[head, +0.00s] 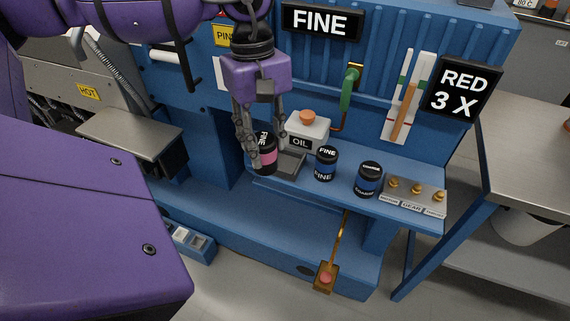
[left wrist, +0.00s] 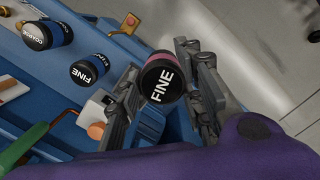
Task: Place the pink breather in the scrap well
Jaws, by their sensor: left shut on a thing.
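The pink breather (head: 268,157) is a black canister with a pink band and the word FINE on its cap. It also shows in the left wrist view (left wrist: 158,84), cap facing the camera. My left gripper (head: 261,147) is shut on it, one finger on each side. It is at the left end of the blue shelf, beside a grey square recess (head: 291,164), which may be the scrap well; no label shows there. The breather partly hides this recess, and I cannot tell its exact height. My right gripper is not in view.
A white OIL container (head: 307,130) with an orange cap stands close behind the recess. Blue-banded FINE (head: 326,163) and COARSE (head: 369,179) canisters stand to the right. Further right is a plate with brass fittings (head: 414,192). A green-handled lever (head: 349,90) sticks out above the shelf.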

